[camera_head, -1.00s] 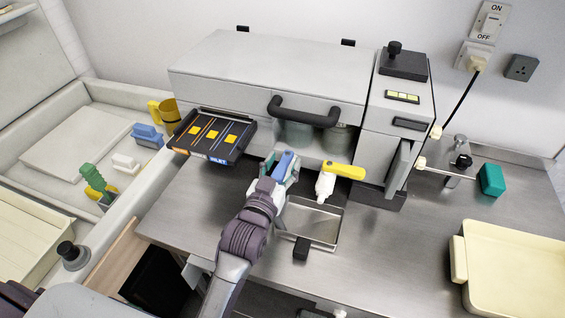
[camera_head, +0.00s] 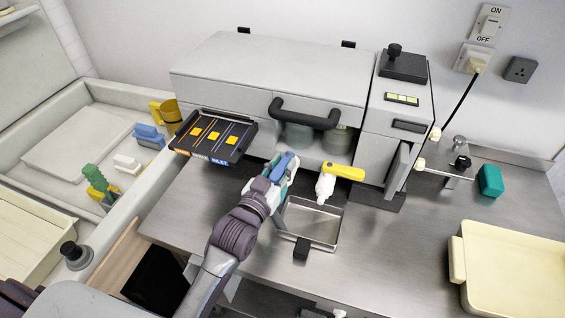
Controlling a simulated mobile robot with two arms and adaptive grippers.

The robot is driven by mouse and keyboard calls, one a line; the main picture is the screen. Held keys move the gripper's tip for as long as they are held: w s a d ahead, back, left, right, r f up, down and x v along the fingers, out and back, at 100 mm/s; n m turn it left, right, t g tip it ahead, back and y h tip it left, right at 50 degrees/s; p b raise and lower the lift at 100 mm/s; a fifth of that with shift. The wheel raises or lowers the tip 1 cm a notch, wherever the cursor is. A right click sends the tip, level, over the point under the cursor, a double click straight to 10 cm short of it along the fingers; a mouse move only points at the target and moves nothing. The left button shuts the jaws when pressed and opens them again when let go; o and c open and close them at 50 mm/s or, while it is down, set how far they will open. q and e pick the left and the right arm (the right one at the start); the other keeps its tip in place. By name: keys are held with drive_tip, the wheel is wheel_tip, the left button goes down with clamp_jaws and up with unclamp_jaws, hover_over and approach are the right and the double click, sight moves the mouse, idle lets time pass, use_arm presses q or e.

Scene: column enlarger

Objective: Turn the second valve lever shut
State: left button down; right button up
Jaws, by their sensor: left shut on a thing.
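Two valve levers show low at the front of the grey machine. The blue lever (camera_head: 284,159) sits between the fingers of my left gripper (camera_head: 282,170), which is shut on it. The fingers hide part of the blue lever and its valve body. The yellow lever (camera_head: 344,172) lies to the right, pointing sideways on a white valve body (camera_head: 325,187), apart from the gripper. I cannot tell from the picture which lever counts as second. My right gripper is not in view.
A steel tray (camera_head: 336,232) with a black handle sits below the valves. A black rack (camera_head: 213,137) with yellow tabs juts out at left. A teal block (camera_head: 490,180) and a cream tray (camera_head: 520,262) are at right. The steel counter between is clear.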

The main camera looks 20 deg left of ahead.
use_arm(q)
drive_tip(key=shift+w+a+m+g+h, duration=0.15)
drive_tip(key=shift+m+g+h, duration=0.1)
drive_tip(key=shift+m+h, duration=0.45)
drive_tip(key=shift+a+m+g+h, duration=0.25)
drive_tip(key=shift+m+h, duration=0.2)
drive_tip(key=shift+h, duration=0.5)
drive_tip(key=shift+w+a+m+g+h, duration=0.1)
drive_tip(key=shift+m+g+h, duration=0.2)
drive_tip(key=shift+m+h, duration=0.4)
drive_tip(key=shift+r, duration=0.1)
drive_tip(key=c, duration=0.9)
unclamp_jaws()
drive_tip(key=shift+s+a+f, duration=0.2)
drive_tip(key=shift+s, duration=0.25)
drive_tip(key=v, duration=1.1)
drive_tip(key=shift+a, duration=0.1)
drive_tip(key=shift+c, duration=0.2)
